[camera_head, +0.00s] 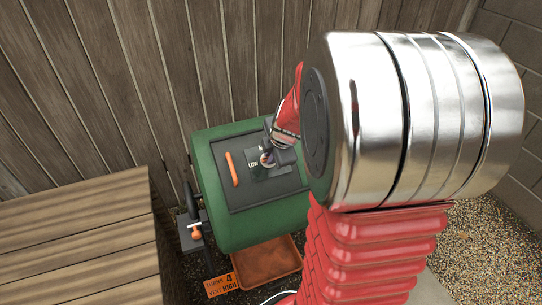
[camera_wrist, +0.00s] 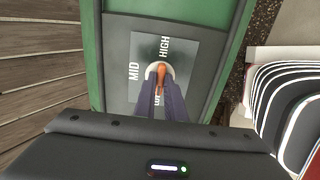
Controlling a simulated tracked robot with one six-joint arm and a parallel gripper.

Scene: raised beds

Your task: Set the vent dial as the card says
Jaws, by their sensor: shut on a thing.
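The vent dial (camera_wrist: 152,70) is a pale disc with an orange grip on a grey plate (camera_wrist: 178,45) marked LOW, MID and HIGH. My gripper (camera_wrist: 159,90) is shut on the dial's orange grip. The dial's pointing end is partly hidden by the fingers, so I cannot tell its mark. In the head view my gripper (camera_head: 268,155) covers most of the dial, with LOW visible beside it. The orange card (camera_head: 221,285) lies low in front of the drum; it appears to read TURNS 4, VENT HIGH.
The dial is on the dark panel of a green drum (camera_head: 232,235), beside an orange handle (camera_head: 231,169). A crank with an orange knob (camera_head: 196,234) is at its left. A brown tray (camera_head: 268,265) lies below. A wooden bed (camera_head: 80,245) and fence (camera_head: 150,80) bound the space.

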